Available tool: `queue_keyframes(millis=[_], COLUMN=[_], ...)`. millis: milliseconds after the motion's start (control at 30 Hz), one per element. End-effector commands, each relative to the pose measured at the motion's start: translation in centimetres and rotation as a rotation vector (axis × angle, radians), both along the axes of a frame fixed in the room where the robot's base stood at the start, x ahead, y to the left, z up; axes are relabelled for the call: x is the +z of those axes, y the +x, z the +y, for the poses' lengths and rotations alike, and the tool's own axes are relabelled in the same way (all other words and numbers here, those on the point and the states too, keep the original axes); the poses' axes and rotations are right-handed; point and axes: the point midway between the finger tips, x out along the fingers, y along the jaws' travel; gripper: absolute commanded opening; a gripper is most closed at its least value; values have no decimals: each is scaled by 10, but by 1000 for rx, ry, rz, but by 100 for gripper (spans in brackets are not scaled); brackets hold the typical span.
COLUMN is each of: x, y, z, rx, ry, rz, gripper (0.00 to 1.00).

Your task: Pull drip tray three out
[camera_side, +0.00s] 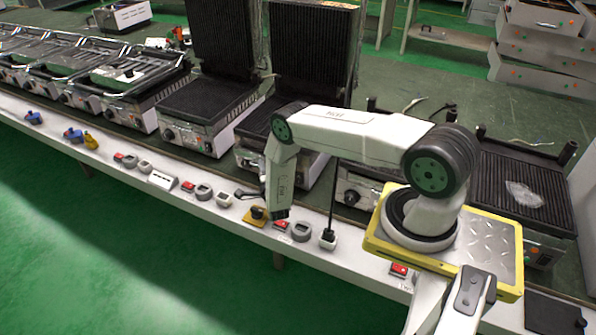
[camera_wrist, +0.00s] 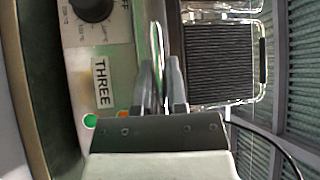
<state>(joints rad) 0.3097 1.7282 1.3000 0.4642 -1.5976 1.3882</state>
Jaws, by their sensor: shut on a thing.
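In the wrist view, a panel with a black knob (camera_wrist: 90,8) carries a label reading THREE (camera_wrist: 103,84). My gripper (camera_wrist: 161,72) is beside that label, its two fingers shut on a thin upright metal edge (camera_wrist: 157,42). I take this edge to be part of drip tray three; most of the tray is hidden. In the side view, the end of my arm (camera_side: 279,208) points down at the front of a grill with a raised ribbed lid (camera_side: 312,55). The fingertips and the tray cannot be made out there.
A green lamp (camera_wrist: 91,121) and a partly covered orange lamp sit near the label. The white front ledge (camera_side: 160,178) holds switches, sockets and a yellow-based part (camera_side: 256,215). More grills (camera_side: 208,105) stand to the left. The green floor (camera_side: 110,260) in front is clear.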

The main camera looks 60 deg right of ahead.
Motion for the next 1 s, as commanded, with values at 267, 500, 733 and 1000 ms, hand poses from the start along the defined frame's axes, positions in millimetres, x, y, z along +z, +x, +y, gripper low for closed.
queue_keyframes(millis=[267, 500, 733, 1000], x=[0, 0, 0, -2], y=[0, 0, 0, -6], z=[6, 6, 6, 12], rx=[0, 1, 1, 1], ry=[-1, 0, 0, 1], rz=[-1, 0, 0, 2], gripper=[0, 50, 50, 50])
